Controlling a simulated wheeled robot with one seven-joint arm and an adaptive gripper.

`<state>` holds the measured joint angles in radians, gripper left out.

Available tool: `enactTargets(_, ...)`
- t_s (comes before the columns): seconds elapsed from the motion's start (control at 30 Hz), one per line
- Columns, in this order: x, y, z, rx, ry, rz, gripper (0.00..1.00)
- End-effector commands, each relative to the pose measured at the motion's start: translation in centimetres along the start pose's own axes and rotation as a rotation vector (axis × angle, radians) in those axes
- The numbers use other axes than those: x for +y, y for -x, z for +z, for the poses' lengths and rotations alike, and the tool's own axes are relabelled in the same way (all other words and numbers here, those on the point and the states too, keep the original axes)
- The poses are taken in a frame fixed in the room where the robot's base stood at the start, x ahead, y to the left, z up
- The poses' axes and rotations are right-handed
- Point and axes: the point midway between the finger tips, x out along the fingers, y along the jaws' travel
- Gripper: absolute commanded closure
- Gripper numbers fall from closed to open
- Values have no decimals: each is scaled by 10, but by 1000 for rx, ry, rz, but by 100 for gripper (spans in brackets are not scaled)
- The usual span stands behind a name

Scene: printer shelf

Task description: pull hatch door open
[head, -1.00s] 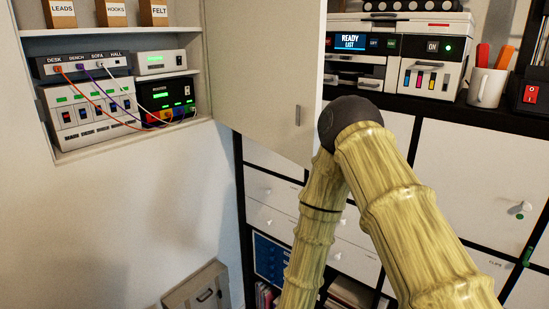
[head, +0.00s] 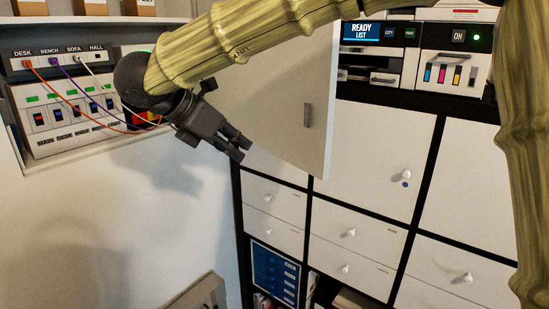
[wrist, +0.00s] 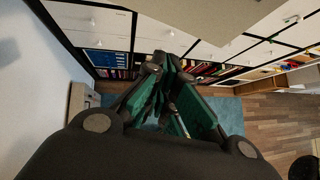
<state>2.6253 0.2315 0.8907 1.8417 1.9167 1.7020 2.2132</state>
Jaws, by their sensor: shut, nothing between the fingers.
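The hatch door (head: 275,110) is a cream panel that stands swung open to the right of the wall recess, with a small grey handle (head: 307,115) near its right edge. My gripper (head: 240,148) is shut and empty. In the head view it points down and right, overlapping the lower left part of the door, left of the handle. I cannot tell whether it touches the door. My arm crosses over the recess and the door's top. The shut fingers also show in the wrist view (wrist: 178,72), with a pale panel (wrist: 205,15) above them that seems to be the door.
The recess holds a breaker box (head: 65,115) and a labelled switch strip with orange, purple and white cables (head: 62,60). A printer (head: 455,68) stands on the black-framed drawer shelf (head: 370,175) at right. A grey box (head: 200,297) is low by the wall. The wall below the recess is clear.

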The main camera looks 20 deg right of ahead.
Motion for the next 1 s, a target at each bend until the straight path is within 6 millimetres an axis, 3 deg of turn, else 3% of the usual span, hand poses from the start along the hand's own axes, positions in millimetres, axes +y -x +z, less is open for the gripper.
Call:
enactTargets(0.1,-8,17,5,25,-63,-10,100)
enactTargets(0.27,-11,13,6,33,-77,-17,100)
enactTargets(0.83,-12,-77,5,32,-73,-17,100)
enactTargets(1.0,-13,-92,19,32,-76,-16,100)
